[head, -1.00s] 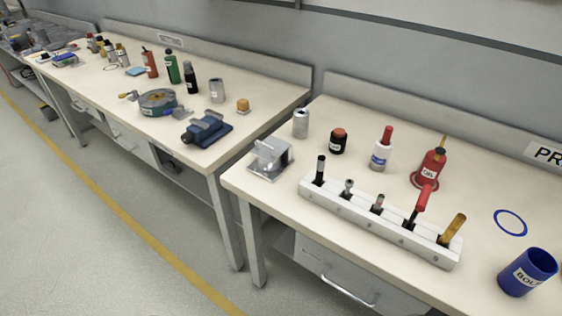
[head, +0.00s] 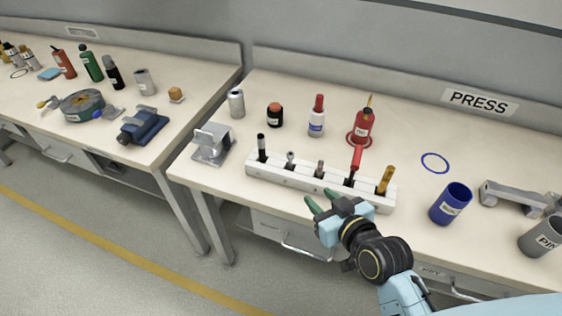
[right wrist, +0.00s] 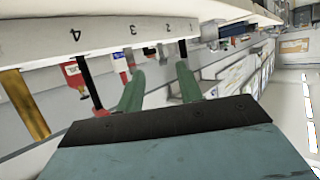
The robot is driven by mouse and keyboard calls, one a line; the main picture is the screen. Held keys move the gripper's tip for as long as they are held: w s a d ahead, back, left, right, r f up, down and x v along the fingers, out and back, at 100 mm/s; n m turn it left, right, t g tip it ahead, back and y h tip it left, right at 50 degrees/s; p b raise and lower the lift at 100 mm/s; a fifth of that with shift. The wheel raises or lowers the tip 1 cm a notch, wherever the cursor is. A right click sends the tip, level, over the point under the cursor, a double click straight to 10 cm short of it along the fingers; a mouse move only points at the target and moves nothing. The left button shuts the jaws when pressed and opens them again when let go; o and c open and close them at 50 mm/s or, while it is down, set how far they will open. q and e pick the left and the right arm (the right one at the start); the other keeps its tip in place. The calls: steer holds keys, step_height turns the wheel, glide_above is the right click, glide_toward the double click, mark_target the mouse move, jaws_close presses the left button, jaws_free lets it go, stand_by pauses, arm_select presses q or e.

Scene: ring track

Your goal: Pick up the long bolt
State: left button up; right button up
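A white rack (head: 300,184) on the bench holds a row of upright items. Two grey metal bolts stand in it, one left (head: 290,158) and one at the middle (head: 319,168). Only their upper parts show, so I cannot tell which is longer. My right gripper (head: 322,197) is in front of the rack, just below its middle, its green fingers apart and empty. In the right wrist view, the open fingers (right wrist: 158,88) point toward the rack's numbered face (right wrist: 110,35), apart from it. My left gripper is not in view.
The rack also holds a black-handled tool (head: 261,147), a red-handled tool (head: 356,160) and a yellow-handled tool (head: 386,180). A blue bin (head: 451,205) is to the right, a metal fixture (head: 212,146) to the left.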

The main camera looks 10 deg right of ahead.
steer(key=t+b, duration=0.1)
glide_toward(291, 164)
steer(key=shift+d+x, duration=0.2)
steer(key=shift+x, duration=1)
steer(key=b+x, duration=0.1)
steer(key=x, duration=0.4)
steer(key=shift+w+a, duration=0.2)
steer(key=shift+a, duration=0.05)
steer(key=shift+w, duration=0.2)
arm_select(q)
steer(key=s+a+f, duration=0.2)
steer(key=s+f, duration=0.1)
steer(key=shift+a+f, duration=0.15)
arm_select(e)
jaws_close()
